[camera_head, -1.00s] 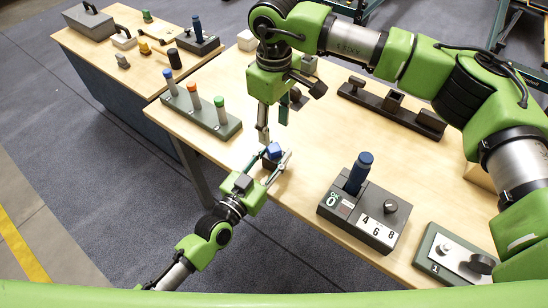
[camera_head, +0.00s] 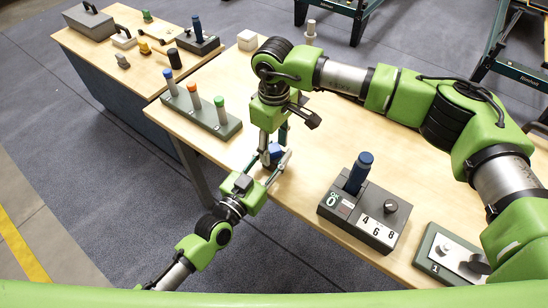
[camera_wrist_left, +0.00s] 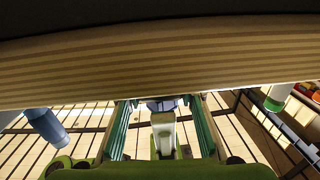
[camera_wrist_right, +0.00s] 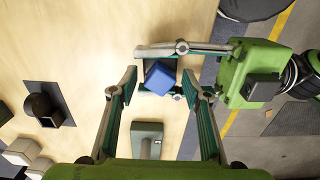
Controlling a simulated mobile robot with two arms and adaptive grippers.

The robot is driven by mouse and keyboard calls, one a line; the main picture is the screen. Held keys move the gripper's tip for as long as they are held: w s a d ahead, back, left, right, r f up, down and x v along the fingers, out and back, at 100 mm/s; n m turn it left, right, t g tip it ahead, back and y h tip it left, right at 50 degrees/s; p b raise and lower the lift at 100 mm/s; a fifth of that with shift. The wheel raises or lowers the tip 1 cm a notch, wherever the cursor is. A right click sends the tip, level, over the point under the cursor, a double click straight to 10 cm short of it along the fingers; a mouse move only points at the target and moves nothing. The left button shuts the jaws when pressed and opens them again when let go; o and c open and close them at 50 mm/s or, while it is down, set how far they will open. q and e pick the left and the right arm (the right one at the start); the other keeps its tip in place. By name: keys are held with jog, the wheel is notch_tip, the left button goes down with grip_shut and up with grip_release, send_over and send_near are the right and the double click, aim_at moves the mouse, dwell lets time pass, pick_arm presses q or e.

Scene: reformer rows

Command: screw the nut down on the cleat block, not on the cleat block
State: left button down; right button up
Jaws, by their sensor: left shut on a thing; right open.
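A small blue angular piece (camera_head: 276,151) is between the fingers of my left gripper (camera_head: 274,168), off the table's near edge or just over it. I cannot tell if it is the nut. The right wrist view shows the blue piece (camera_wrist_right: 160,78) with the left gripper's fingers on two sides of it. My right gripper (camera_head: 273,140) points down close above it. Its fingers (camera_wrist_right: 160,92) stand apart with nothing clasped between them. In the left wrist view a pale upright part (camera_wrist_left: 163,135) shows between the fingers. I cannot clearly make out a cleat block.
A grey-green rack with three capped pegs (camera_head: 233,128) stands left of the grippers. A dark box with a blue handle (camera_head: 328,206) and a numbered plate (camera_head: 427,252) stand to the right.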

jog(key=c, duration=1.1)
jog(key=shift+m, duration=1.7)
jog(key=shift+c, duration=0.2)
jog(key=o, duration=1.2)
jog(key=shift+r, duration=2.3)
